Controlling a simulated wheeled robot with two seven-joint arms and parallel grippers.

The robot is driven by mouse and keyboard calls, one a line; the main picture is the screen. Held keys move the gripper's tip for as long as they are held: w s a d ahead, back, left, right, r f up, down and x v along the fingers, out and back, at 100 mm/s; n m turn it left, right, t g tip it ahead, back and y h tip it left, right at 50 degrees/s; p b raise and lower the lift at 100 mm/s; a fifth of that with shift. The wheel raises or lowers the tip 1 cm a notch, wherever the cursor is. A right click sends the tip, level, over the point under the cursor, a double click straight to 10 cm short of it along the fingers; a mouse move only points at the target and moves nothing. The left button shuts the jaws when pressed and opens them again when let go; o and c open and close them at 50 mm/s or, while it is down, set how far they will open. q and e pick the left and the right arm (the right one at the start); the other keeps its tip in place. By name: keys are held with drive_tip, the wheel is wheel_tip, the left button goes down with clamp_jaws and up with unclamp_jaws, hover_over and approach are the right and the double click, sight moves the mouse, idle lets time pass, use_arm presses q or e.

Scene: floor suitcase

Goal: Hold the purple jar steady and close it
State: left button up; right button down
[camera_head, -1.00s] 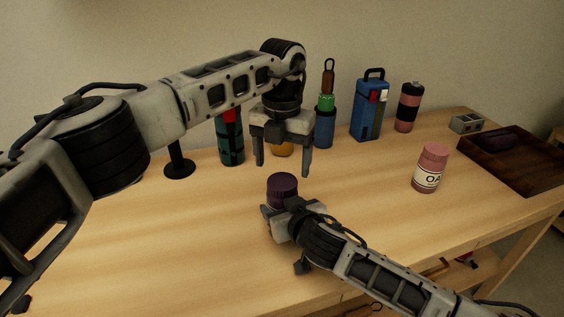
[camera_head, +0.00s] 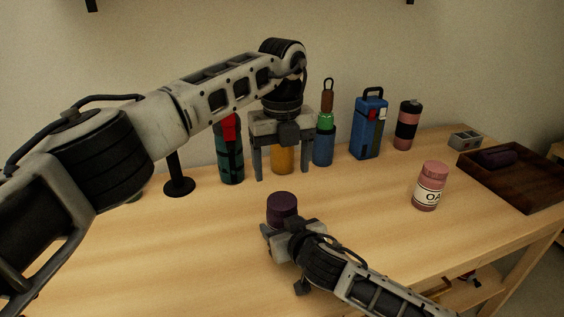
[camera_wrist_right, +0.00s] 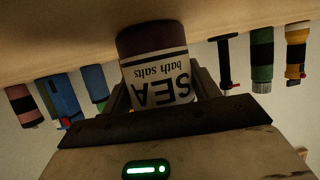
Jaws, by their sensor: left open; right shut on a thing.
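The purple jar (camera_head: 282,206) stands upright near the middle of the table, its dark purple top showing in the head view. My right gripper (camera_head: 280,232) is shut on the jar's body from the front. In the right wrist view the jar (camera_wrist_right: 158,72) appears upside down between the fingers, with a white label reading "SEA bath salts". Its top end is hidden there by the gripper. My left gripper (camera_head: 281,180) is open, fingers pointing down, above and apart from the jar. I cannot tell whether the dark top is a fully seated lid.
A pink jar (camera_head: 430,186) stands to the right. Along the back are a teal bottle (camera_head: 230,163), an orange bottle (camera_head: 283,160), a blue box-shaped bottle (camera_head: 369,130) and a pink-black bottle (camera_head: 406,125). The front left table is clear.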

sight(282, 200)
use_arm(q)
drive_tip(key=shift+f, duration=4)
drive_tip(key=c, duration=1)
drive_tip(key=m, duration=0.6)
drive_tip(key=shift+m, duration=0.4)
drive_tip(key=o, duration=1.1)
